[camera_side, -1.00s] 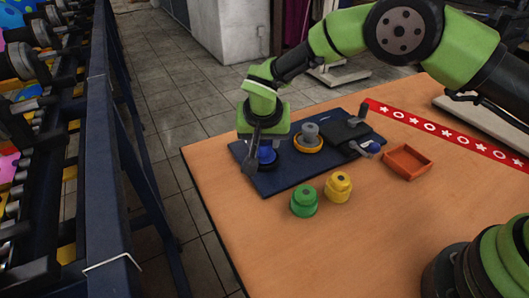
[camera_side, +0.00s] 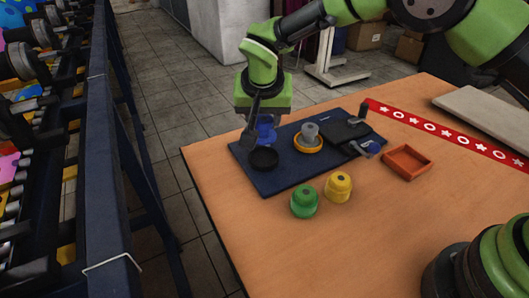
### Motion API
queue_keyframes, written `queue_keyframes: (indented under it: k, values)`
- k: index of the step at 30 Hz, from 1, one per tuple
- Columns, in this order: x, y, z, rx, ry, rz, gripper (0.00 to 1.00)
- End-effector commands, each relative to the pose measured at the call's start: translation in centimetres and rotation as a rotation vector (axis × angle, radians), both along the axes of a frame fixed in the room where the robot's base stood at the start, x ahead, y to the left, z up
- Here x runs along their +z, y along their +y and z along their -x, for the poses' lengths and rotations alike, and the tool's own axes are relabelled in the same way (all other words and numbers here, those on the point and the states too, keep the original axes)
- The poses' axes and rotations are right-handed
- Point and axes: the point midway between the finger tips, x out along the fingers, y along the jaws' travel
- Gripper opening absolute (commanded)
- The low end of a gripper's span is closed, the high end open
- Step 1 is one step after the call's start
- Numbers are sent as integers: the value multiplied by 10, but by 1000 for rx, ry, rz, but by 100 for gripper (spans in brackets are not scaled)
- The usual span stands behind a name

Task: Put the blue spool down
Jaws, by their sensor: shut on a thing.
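The blue spool (camera_side: 265,131) is held in my gripper (camera_side: 258,132), raised above the dark blue board (camera_side: 273,185) at its left end. My gripper is shut on it, and the near finger hides part of its left side. Just below it, a black round dish (camera_side: 264,158) sits on the board and looks empty. The spool appears clear of this dish.
Green (camera_side: 304,201) and yellow (camera_side: 338,187) spools stand in front. An orange tray (camera_side: 406,162) is to the right. The front of the table (camera_side: 330,245) is clear.

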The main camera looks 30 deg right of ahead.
Motion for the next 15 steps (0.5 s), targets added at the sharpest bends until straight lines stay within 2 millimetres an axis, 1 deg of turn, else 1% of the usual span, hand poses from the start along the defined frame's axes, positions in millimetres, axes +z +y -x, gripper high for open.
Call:
queue_keyframes:
  k: [3, 6, 15]
  values:
    - [8, 0, 0, -1, -2, -1, 24]
    - [10, 0, 0, 0, 0, -1, 24]
    - [11, 0, 0, 0, 0, 0, 24]
